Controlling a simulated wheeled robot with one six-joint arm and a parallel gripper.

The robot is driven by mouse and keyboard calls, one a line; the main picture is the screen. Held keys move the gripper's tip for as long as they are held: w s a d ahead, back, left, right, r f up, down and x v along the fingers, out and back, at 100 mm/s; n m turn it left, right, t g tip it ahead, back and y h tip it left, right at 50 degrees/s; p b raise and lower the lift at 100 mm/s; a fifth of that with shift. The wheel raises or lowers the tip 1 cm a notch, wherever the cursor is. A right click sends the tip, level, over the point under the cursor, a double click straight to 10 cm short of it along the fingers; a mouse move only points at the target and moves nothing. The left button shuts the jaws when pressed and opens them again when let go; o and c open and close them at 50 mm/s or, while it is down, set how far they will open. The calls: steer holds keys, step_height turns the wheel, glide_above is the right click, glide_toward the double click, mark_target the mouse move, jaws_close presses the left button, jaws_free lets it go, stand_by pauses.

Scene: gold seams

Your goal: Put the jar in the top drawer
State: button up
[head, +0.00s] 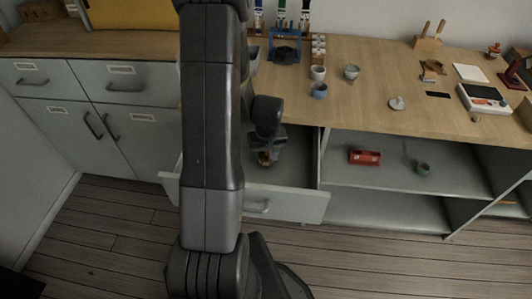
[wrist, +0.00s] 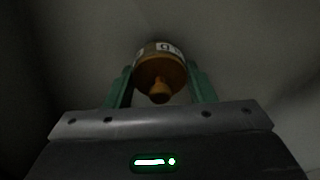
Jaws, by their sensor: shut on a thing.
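My gripper (wrist: 160,90) is shut on the jar (wrist: 160,72), an amber-brown jar with a knob end and a pale label, which sits between the green fingers in the wrist view. In the head view the jar (head: 264,158) is a small orange-brown spot at the end of my gripper (head: 266,154). They are inside or just over the open top drawer (head: 284,204), which is pulled out below the worktop. My arm hides the drawer's left part. Whether the jar touches the drawer floor, I cannot tell.
The wooden worktop (head: 375,105) above holds cups (head: 319,90), a blue stand (head: 285,48) and a white scale (head: 483,98). Closed drawers are at left.

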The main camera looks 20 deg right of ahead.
steer(key=shift+f, duration=0.15)
steer(key=o, duration=1.1)
steer(key=shift+o, duration=0.2)
step_height(320, 180, up, 12)
steer(key=s+p, duration=0.1)
steer(key=shift+s+a+p, duration=0.15)
steer(key=shift+s+p, duration=0.2)
